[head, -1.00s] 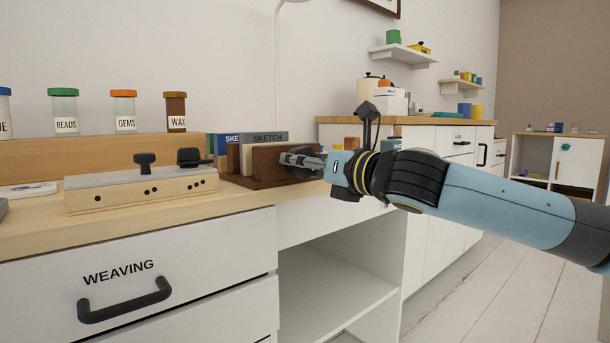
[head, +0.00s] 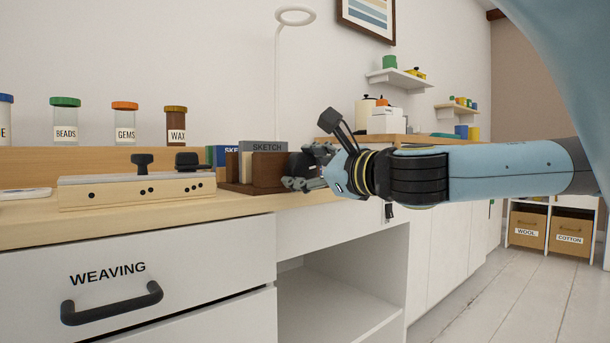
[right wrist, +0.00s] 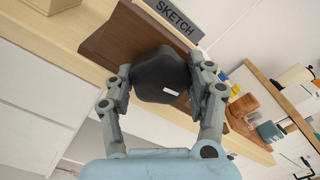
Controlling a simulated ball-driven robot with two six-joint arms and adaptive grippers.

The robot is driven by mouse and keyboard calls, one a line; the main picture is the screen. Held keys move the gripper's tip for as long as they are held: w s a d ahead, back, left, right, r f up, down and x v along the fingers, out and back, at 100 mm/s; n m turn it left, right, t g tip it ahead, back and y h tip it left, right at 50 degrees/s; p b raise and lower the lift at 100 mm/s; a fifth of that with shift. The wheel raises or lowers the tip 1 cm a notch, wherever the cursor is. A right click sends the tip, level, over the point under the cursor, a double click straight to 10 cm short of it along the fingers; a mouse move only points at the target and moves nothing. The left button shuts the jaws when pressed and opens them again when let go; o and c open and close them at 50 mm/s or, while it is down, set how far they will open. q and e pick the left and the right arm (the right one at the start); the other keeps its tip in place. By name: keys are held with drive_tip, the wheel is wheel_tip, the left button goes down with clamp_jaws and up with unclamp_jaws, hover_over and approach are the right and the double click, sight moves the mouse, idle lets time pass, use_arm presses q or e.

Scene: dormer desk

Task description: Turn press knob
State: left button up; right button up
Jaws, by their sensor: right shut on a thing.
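A black rounded knob (right wrist: 160,75) with a small white mark sits between the two fingers of my right gripper (right wrist: 160,68) in the right wrist view. The fingers press on it from both sides. In the head view, the knob (head: 298,164) shows at the right end of the dark brown wooden piece (head: 267,172) by the books, with my right gripper (head: 300,168) around it. The near finger hides part of the knob. What the knob is fixed to is not clear. My left gripper is not in view.
A light wooden box (head: 140,193) with a grey top and two black fittings stands left on the desk. Several labelled jars (head: 125,122) stand behind it. A "SKETCH" book (head: 263,147) stands beside the brown piece. Below are a drawer (head: 110,290) and an open shelf (head: 330,300).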

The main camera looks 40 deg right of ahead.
drive_tip(key=shift+n, duration=2)
drive_tip(key=shift+n, duration=0.7)
drive_tip(key=shift+n, duration=0.3)
drive_tip(key=o, duration=1.2)
drive_tip(key=shift+s, duration=0.1)
